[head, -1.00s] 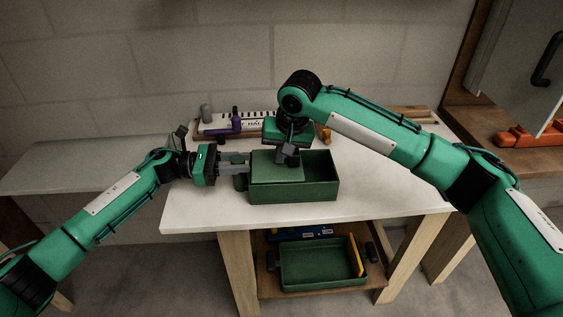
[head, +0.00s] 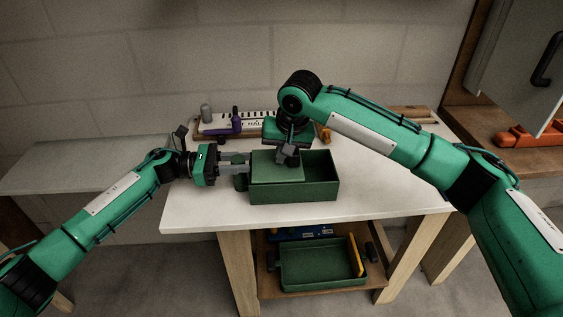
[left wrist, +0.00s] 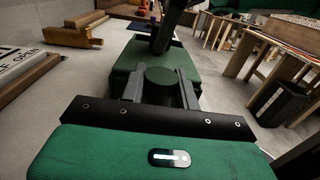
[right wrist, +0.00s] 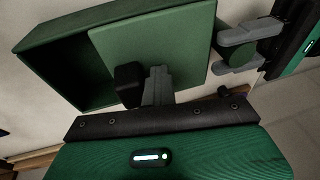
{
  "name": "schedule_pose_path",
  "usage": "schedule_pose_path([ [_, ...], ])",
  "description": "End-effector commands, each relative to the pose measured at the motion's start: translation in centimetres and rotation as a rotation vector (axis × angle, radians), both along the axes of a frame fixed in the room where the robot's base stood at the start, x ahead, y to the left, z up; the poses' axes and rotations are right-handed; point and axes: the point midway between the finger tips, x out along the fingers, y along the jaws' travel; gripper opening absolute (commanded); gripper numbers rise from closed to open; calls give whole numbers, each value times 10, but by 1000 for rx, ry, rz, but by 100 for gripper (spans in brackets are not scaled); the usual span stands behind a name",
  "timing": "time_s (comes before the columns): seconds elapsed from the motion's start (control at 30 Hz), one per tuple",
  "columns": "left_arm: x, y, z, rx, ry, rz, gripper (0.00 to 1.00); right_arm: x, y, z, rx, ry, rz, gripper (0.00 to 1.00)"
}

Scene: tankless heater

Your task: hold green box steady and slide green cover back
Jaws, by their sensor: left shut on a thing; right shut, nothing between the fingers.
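The green box (head: 320,190) sits on the white table. Its flat green cover (head: 270,173) lies over the left part, and the right part is open and looks empty inside. My left gripper (head: 242,164) is shut on a round green knob (left wrist: 162,76) at the box's left end, with one finger on each side of it. My right gripper (right wrist: 156,85) is shut and empty, coming down onto the cover. A dark block (right wrist: 128,84) stands on the cover beside its fingers; whether they touch is unclear.
Behind the box are a keyboard-like board (head: 250,122) and a purple item (head: 236,122). A lower shelf holds a green tray (head: 312,284) and a yellow piece (head: 356,256). The tabletop right of the box is clear.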

Motion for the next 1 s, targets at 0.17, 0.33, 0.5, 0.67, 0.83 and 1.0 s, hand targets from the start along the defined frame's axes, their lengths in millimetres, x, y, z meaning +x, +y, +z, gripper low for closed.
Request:
schedule_pose_path([
  [0.17,-1,0,0,-1,0,-2,0,-1,-8,-6,-5,8,-2,0],
  [0.33,-1,0,0,-1,0,-2,0,-1,-17,-6,-7,9,-3,0],
  [0.5,0,0,0,-1,0,-2,0,-1,-24,-6,-6,8,-2,0],
  [0.67,0,0,0,-1,0,-2,0,-2,-32,-6,-7,9,-3,0],
  [0.83,0,0,0,-1,-1,-2,0,-2,-39,-6,-7,10,-3,0],
  [1.0,0,0,0,-2,-1,-1,0,-2,-47,-6,-8,10,-3,0],
])
